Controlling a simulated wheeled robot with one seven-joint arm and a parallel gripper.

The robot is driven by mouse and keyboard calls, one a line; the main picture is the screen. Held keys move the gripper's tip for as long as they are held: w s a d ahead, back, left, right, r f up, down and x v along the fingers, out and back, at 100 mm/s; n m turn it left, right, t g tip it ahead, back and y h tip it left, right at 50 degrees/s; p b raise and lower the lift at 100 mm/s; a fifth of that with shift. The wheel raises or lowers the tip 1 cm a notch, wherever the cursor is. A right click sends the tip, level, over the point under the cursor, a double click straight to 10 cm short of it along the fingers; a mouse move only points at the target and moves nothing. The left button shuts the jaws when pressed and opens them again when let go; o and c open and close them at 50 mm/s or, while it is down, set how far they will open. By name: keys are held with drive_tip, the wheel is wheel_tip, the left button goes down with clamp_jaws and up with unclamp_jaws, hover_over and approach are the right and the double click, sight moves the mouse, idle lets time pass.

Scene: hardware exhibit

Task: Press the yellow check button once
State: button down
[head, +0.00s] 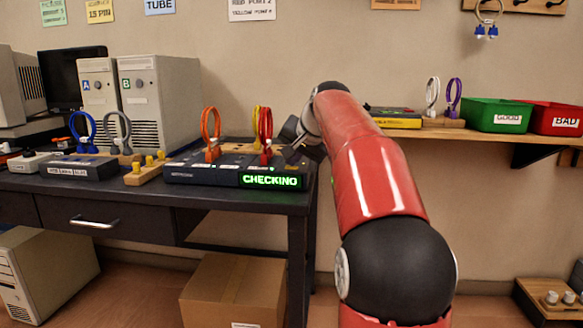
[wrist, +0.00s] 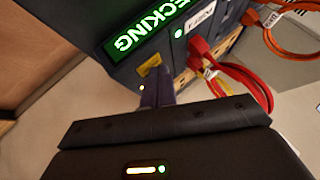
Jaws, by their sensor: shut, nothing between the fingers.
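A dark switch box (head: 210,175) stands at the right end of the dark desk. Its front display (head: 272,181) is lit green and reads "CHECKING"; the display also shows in the wrist view (wrist: 150,27). A yellow patch (wrist: 150,66) shows on the box just beyond my fingertips; I cannot tell whether it is the check button or its label. My gripper (wrist: 157,80) is shut and empty, with its fingertips at the box beside this patch. Contact cannot be made out.
Red (head: 265,130) and orange (head: 211,135) cable loops stand at the box, close to my gripper. A blue cable loop (head: 83,132) is farther left. Green (head: 497,115) and red (head: 556,118) bins sit on the right shelf. A cardboard box (head: 233,290) is on the floor.

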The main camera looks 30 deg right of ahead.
sight(293, 168)
drive_tip(key=shift+r+p, duration=0.8)
drive_tip(key=shift+p, duration=0.1)
drive_tip(key=shift+r, duration=0.1)
wheel_tip(293, 168, up, 5)
drive_tip(key=p, duration=0.5)
idle(0.6)
